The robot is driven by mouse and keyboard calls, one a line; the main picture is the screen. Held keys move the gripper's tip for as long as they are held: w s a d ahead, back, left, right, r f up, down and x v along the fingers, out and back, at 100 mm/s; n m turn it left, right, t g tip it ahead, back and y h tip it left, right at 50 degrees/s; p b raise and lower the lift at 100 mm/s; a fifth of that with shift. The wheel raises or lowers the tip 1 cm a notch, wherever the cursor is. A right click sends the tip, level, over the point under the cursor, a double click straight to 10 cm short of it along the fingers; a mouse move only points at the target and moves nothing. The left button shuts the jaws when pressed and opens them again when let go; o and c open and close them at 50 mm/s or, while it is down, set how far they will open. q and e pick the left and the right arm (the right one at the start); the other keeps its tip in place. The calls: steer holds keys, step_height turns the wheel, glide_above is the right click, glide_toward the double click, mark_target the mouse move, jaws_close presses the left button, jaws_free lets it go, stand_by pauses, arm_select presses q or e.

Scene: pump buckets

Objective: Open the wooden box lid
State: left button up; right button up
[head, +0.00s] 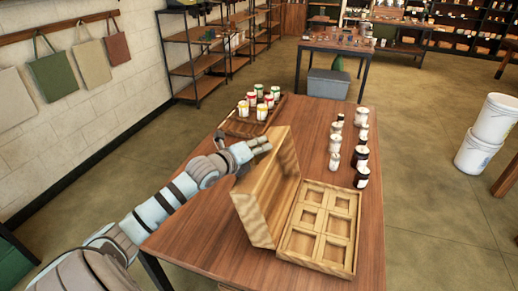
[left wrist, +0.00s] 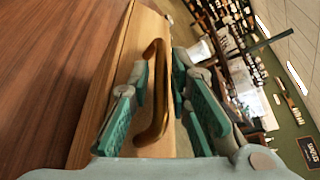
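The wooden box (head: 322,266) sits on the brown table with its compartments uncovered. Its lid (head: 272,183) stands up, roughly upright, along the box's left side. My left gripper (head: 259,146) is at the lid's upper edge. In the left wrist view, the fingers of my left gripper (left wrist: 165,105) are spread apart, with the lid's curved brass handle (left wrist: 152,90) between them. I see a gap beside the handle, and the fingers do not look closed on it. My right gripper is in neither view.
White and dark jars (head: 360,155) stand in rows behind the box. A wooden tray (head: 240,129) with several candle jars is at the table's back left. The table (head: 190,238) is bare left of the lid. White buckets (head: 473,156) stand on the floor at right.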

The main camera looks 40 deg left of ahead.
arm_select(q)
steer(key=shift+s, duration=0.1)
jaws_close()
steer(key=w+d+r+m+y+p, duration=0.1)
steer(key=w+d+r+m+p, duration=0.1)
steer(key=d, duration=0.7)
steer(key=w+p, duration=0.1)
steer(key=p, duration=0.1)
steer(key=shift+r+g+p, duration=0.25)
steer(key=shift+g+p, duration=0.05)
steer(key=shift+g, duration=0.1)
